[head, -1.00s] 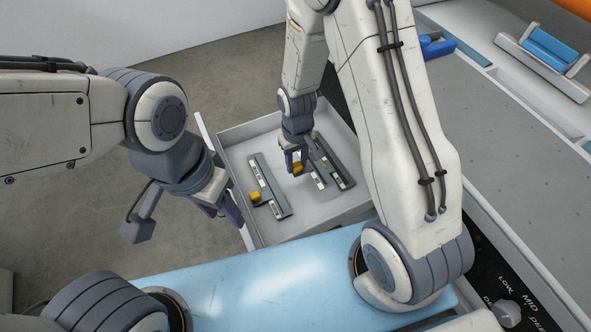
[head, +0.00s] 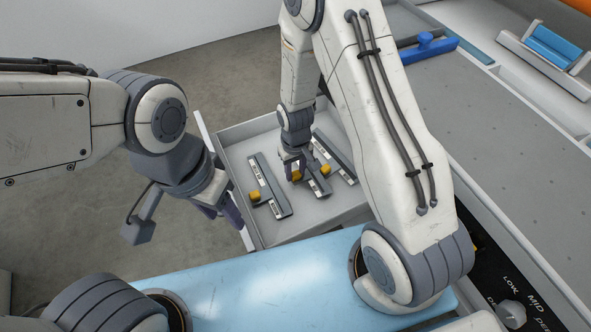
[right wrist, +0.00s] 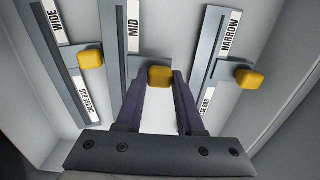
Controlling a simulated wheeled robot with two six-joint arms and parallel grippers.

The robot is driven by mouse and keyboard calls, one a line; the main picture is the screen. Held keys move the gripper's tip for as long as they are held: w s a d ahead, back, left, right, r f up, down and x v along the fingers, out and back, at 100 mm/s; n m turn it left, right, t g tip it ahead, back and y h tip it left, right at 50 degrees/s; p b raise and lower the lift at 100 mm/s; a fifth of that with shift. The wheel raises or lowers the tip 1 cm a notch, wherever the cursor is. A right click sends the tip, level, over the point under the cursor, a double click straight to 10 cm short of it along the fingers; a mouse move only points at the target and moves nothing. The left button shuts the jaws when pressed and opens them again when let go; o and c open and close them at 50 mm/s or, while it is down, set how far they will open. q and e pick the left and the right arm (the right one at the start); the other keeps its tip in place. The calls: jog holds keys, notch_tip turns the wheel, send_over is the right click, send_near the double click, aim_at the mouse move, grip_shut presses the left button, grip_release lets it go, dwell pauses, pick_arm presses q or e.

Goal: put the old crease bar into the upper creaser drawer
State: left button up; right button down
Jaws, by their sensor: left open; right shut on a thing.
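The open drawer (head: 225,150) holds crease bars, each a grey strip with a yellow knob. The wrist view shows labels: the WIDE bar (right wrist: 62,62) on the left, the MID bar (right wrist: 118,50) in the middle and the NARROW bar (right wrist: 207,65) on the right. My right gripper (head: 297,172) is shut on the yellow knob (right wrist: 160,76) of the MID bar, between the other two bars. Whether the MID bar touches the drawer floor I cannot tell. No label here marks which bar is the old one. My left gripper (head: 224,212) is open and empty, left of the drawer.
A light blue surface (head: 240,275) lies in front of the drawer. A grey worktop (head: 480,130) with a blue-handled part (head: 430,47) is at the right. A dial panel with LOW and MID marks (head: 515,310) is at the lower right. Open floor lies to the left.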

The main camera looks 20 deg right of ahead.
jog(key=shift+f, duration=0.2)
jog(key=c, duration=0.5)
grip_release()
jog(key=shift+r, duration=0.1)
jog(key=shift+r, duration=0.25)
notch_tip(320, 180, up, 12)
jog(key=r+p, duration=0.1)
jog(key=p, duration=0.2)
jog(key=s+a+r+n, duration=0.1)
jog(key=s+a+r, duration=0.1)
jog(key=s+r, duration=0.2)
jog(key=s+a+r+n, duration=0.2)
jog(key=s+r, duration=0.3)
jog(key=s, duration=0.4)
jog(key=s+a+r+n+y, duration=0.1)
jog(key=s+a+r+n, duration=0.1)
jog(key=s+r, duration=0.3)
jog(key=shift+s+a, duration=0.85)
jog(key=shift+s, duration=0.1)
